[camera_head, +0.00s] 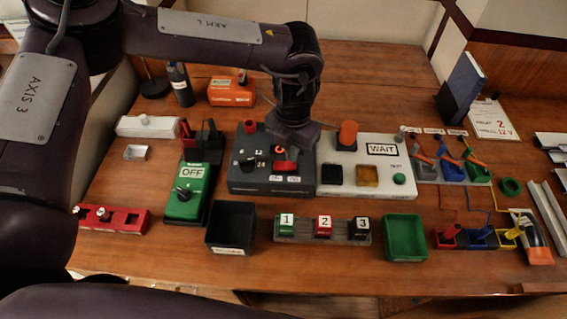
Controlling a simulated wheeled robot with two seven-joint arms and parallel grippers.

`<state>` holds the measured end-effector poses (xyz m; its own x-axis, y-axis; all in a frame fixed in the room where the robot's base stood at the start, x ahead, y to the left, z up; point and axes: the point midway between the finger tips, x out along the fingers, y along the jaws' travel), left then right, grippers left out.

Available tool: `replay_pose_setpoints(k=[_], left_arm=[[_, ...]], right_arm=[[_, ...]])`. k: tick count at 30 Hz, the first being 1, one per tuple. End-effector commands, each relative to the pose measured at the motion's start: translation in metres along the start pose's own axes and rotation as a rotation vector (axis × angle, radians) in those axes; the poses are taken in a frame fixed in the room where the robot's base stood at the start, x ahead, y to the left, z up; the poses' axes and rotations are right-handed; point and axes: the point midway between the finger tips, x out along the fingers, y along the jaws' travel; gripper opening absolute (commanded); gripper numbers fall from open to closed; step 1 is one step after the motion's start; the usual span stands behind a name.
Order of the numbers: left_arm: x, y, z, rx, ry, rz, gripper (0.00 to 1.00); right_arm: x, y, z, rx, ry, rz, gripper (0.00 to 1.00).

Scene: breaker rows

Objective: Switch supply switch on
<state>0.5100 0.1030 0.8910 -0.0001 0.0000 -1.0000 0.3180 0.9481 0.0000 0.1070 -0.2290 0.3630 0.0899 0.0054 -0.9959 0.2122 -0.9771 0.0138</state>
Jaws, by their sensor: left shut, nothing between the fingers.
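A dark grey box (235,178) stands mid-table with a black knob marked with small numbers at its left and a red switch (285,164) at its right. Small white labels below the red switch are too small to read. My left gripper (288,148) points down right above and behind the red switch; it is shut with nothing held. Whether it touches the switch I cannot tell. To the left, a green box (187,207) shows an OFF label and a black rotary knob. Which of these is called the supply switch is not readable. My right gripper is out of view.
A white panel (340,186) marked WAIT adjoins the dark box on the right. In front are a black tray (231,246), a numbered block rack (350,240) and a green tray (404,258). Colored lever switches (452,170) stand at right. The table behind is mostly clear.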

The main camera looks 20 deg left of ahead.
Motion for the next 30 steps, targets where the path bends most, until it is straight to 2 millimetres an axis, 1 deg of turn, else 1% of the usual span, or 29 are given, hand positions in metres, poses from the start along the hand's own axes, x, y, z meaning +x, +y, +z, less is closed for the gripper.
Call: replay_pose_setpoints(k=[17,30], left_arm=[[0.0002,0.0,0.0,0.0,0.0,0.0,0.0],[0.0059,0.0001,0.0001,0.0,0.0,0.0,0.0]], right_arm=[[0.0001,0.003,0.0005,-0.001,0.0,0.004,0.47],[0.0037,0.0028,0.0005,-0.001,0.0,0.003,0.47]])
